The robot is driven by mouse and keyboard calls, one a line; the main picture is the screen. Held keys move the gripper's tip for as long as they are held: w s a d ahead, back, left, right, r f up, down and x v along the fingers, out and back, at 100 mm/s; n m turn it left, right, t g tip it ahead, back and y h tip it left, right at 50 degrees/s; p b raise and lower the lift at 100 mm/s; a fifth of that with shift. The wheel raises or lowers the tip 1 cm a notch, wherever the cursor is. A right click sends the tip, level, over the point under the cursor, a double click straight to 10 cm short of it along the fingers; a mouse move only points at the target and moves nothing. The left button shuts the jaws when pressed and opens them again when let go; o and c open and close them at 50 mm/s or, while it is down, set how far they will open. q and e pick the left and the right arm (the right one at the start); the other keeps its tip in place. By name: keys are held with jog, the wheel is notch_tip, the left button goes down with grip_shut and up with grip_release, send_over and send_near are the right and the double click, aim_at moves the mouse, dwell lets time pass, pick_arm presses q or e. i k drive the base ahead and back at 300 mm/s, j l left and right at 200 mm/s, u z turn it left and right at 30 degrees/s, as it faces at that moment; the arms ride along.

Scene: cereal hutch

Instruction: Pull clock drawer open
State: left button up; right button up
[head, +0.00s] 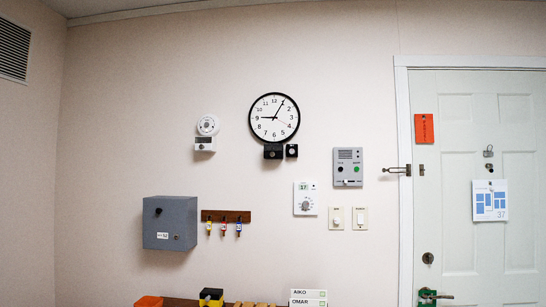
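A round wall clock (274,119) with a black rim and white face hangs high on the beige wall. A small black box (273,152) sits right against its lower rim, and a smaller black block (291,151) with a pale round spot is just to its right. Which of these is the drawer, and how far out it stands, I cannot tell at this size. Neither of my grippers is in view.
A grey cabinet (170,223) and a key rack (226,216) are lower left. A grey control panel (347,167) and a thermostat (306,198) are to the right of the clock. A white door (470,150) is at the far right.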

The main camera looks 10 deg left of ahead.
aim_at(278, 154)
jog(key=i+l, duration=0.25)
jog(key=i, duration=0.15)
jog(key=i+l+u, duration=0.15)
jog(key=i, duration=0.3)
jog(key=l, duration=0.1)
